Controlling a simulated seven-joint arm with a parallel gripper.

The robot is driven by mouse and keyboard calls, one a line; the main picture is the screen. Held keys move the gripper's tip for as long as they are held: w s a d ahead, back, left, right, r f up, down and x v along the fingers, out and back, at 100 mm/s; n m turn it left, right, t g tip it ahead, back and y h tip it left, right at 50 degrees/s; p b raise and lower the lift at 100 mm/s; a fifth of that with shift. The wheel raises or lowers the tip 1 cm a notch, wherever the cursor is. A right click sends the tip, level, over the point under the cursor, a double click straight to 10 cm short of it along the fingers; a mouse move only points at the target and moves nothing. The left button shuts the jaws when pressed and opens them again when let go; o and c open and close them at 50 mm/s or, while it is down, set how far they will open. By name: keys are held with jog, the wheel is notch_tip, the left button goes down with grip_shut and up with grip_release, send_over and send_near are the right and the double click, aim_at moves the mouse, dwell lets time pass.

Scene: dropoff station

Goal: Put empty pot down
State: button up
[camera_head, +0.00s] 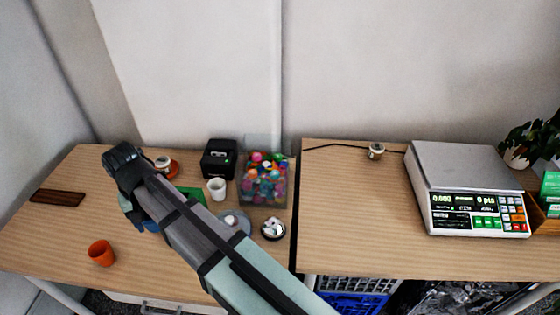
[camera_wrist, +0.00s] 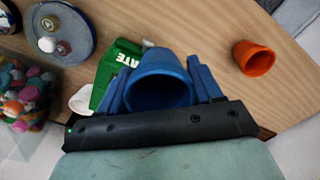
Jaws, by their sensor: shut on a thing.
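My gripper (camera_wrist: 160,78) is shut on a blue pot (camera_wrist: 161,88), with one finger on each side of it. The pot's open mouth faces the wrist camera and its inside looks empty. In the head view, my arm covers most of the pot, and only a blue part (camera_head: 152,225) shows beside my gripper, over the left table. I cannot tell whether the pot touches the table. An orange pot (camera_head: 101,252) stands apart near the front left of the table; it also shows at the upper right of the wrist view (camera_wrist: 253,58).
A green item (camera_head: 193,195) lies close to the held pot. A white cup (camera_head: 217,190), a black box (camera_head: 219,160), a clear bin of coloured balls (camera_head: 264,187), a plate (camera_head: 243,226) and a metal bowl (camera_head: 273,229) stand right. A brown board (camera_head: 57,197) lies left; wood around the orange pot is bare.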

jog(key=w+d+r+m, duration=0.2)
jog(key=w+d+r, duration=0.1)
jog(key=w+d, duration=0.65)
jog(key=w+d+r+m, duration=0.3)
jog(key=w+d, duration=0.6)
jog(key=d, duration=0.1)
jog(key=w+d+r+m, duration=0.15)
jog(key=w+d, duration=0.25)
jog(key=d, duration=0.5)
jog(key=w+d+r+m, duration=0.1)
jog(key=w+d+m, duration=0.1)
jog(key=w+d, duration=0.45)
jog(key=w+d+r+m, duration=0.1)
jog(key=w+d+m, duration=0.1)
jog(key=d, duration=0.8)
jog(key=m, duration=0.6)
send_over(321, 151)
notch_tip(321, 151, down, 12)
jog(key=shift+w+a+f, duration=0.1)
jog(key=shift+w+f, duration=0.05)
jog(key=shift+f, duration=4.95)
jog(key=shift+f, duration=0.1)
jog(key=o, duration=1.1)
